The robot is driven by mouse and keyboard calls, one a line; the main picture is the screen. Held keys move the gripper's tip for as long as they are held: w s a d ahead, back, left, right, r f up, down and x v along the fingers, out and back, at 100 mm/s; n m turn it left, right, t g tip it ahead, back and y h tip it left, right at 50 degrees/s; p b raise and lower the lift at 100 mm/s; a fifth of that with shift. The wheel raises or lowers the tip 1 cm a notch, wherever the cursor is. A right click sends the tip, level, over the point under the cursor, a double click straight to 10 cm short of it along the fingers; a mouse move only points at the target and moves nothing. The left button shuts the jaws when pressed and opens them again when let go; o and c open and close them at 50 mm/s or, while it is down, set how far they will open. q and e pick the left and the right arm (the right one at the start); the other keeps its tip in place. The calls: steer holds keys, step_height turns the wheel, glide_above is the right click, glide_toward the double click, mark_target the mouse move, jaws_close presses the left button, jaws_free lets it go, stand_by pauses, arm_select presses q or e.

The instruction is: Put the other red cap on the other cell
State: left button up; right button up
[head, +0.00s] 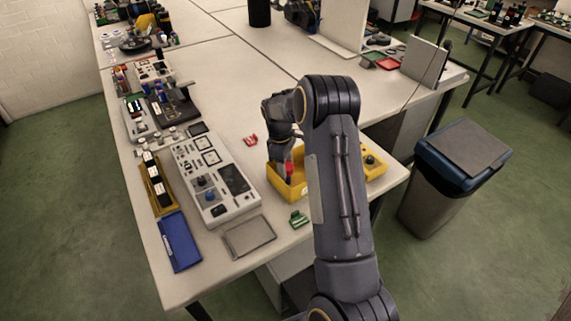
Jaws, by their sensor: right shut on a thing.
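My right gripper (285,162) points down over a yellow open bin (290,193). It is shut on a small red piece (289,169), which looks like a red cap; the fingers partly hide it. Another small red object (250,140) lies on the table to the left of the gripper; its exact shape is too small to tell. A narrow yellow tray (163,201) at the left holds several dark pieces with white labels. I cannot tell which things are the cells. My left gripper is out of view.
A grey control panel (215,180) stands between the tray and the bin. A blue box (179,242), a grey plate (249,237) and a green part (298,219) lie near the front edge. My right arm hides part of the bin and table.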

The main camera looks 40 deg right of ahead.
steer(key=shift+f+b, duration=0.4)
steer(key=shift+f, duration=0.15)
stand_by(0.5)
steer(key=o, duration=1.5)
steer(key=shift+r, duration=0.1)
steer(key=shift+r+p, duration=2.25)
steer(key=shift+r, duration=1.25)
